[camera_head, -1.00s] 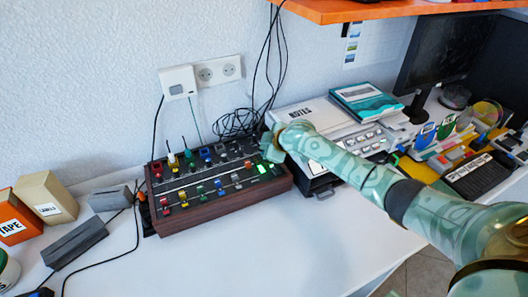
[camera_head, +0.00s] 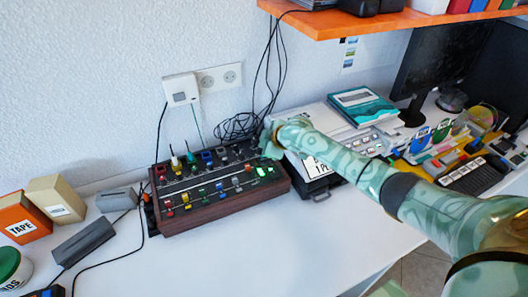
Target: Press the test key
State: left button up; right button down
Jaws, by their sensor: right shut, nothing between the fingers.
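A wood-sided control box (camera_head: 222,212) with a black top stands on the white desk, left of the middle. Its top carries rows of small coloured knobs and keys, and I cannot read any labels, so I cannot tell which one is the test key. A bright green lit element (camera_head: 264,171) shows near the box's right end. My right gripper (camera_head: 268,152), patterned green, is shut and empty at the box's back right corner, just behind the green light. Its fingertips are small in the view, and I cannot tell whether they touch the box. My left gripper is out of view.
A light grey machine (camera_head: 308,116) with a teal book (camera_head: 362,105) on it stands right of the box. An orange shelf (camera_head: 330,22) hangs above. Grey blocks and a tape box (camera_head: 20,222) are at left. The desk's front (camera_head: 290,250) is clear.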

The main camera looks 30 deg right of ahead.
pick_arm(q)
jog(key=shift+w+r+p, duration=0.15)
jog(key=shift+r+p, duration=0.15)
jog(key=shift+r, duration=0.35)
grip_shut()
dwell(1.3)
